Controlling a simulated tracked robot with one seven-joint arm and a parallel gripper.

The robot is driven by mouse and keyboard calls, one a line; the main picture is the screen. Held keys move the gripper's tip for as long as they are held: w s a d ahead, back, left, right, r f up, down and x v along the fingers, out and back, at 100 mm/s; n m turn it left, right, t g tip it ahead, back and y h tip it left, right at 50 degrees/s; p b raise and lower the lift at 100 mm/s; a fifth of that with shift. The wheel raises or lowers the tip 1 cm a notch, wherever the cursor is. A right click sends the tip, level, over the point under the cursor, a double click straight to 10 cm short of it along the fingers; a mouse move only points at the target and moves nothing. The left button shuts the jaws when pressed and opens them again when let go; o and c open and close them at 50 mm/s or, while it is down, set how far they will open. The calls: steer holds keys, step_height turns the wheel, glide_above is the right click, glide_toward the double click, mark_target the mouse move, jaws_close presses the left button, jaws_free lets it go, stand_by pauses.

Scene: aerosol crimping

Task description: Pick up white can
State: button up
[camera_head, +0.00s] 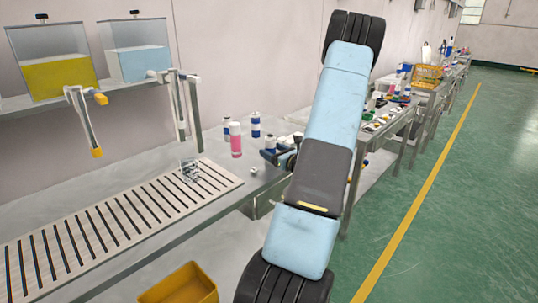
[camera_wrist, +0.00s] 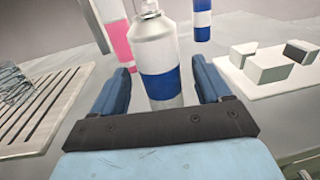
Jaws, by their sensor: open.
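A white can (camera_wrist: 158,60) with a blue band stands upright on the metal bench, between the two blue fingers of my gripper (camera_wrist: 160,78) in the wrist view. The fingers are open, one on each side of the can, with gaps visible. The can's base is hidden behind the gripper's dark front bar. In the head view, my gripper (camera_head: 281,156) is low over the bench, partly hidden by my arm, and the white can (camera_head: 270,143) shows just beyond it.
A pink-and-white can (camera_head: 236,140) stands left of the white can. Another blue-and-white can (camera_head: 255,124) stands behind it. A white tray with blocks (camera_wrist: 265,88) lies to the right. A slatted rack (camera_head: 120,222) with a clear container (camera_head: 189,170) is at left.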

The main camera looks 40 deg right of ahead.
mark_target(268, 147)
steer(key=w, duration=0.3)
steer(key=shift+w+d, duration=0.1)
steer(key=shift+w, duration=0.15)
steer(key=shift+c, duration=0.2)
steer(key=c, duration=1)
